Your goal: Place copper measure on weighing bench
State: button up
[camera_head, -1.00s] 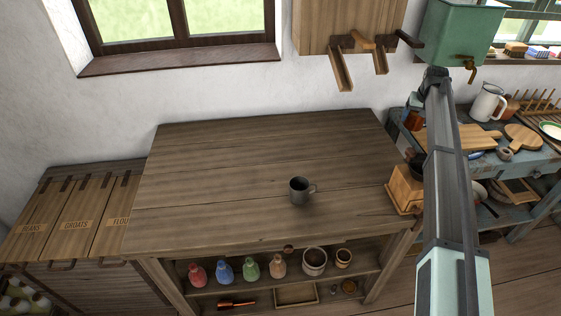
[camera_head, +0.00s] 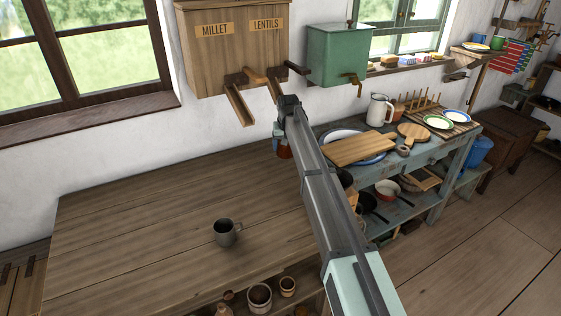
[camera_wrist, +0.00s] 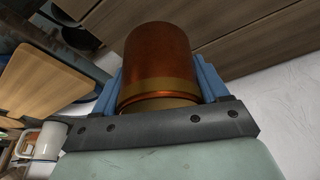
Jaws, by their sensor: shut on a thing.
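The copper measure (camera_wrist: 158,60), a shiny orange-brown cylinder with a paler band, is between the blue fingers of my gripper (camera_wrist: 160,82) in the wrist view. My gripper is shut on it. In the head view my gripper (camera_head: 281,140) is mostly hidden behind my arm, and a reddish-brown bit of the measure (camera_head: 285,152) shows beside it. It is near the right back part of a large wooden bench (camera_head: 130,220), which looks like the weighing bench. I cannot tell its height above the top.
A wooden dispenser (camera_head: 235,50) with chutes and a green tank (camera_head: 338,55) hang behind. A blue-grey table (camera_head: 440,155) with boards, plates and a white jug (camera_head: 379,109) stands right. The bench's left part is clear.

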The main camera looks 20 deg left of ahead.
aim_at(281, 150)
jog(key=shift+s+a, duration=0.65)
jog(key=shift+s, duration=0.1)
notch_tip(281, 150, down, 2)
jog(key=shift+a+f, duration=0.1)
jog(key=shift+f, duration=2.4)
jog(key=shift+f, duration=0.1)
jog(key=o, duration=1.2)
jog(key=shift+c, duration=0.2)
jog(key=v, duration=1.2)
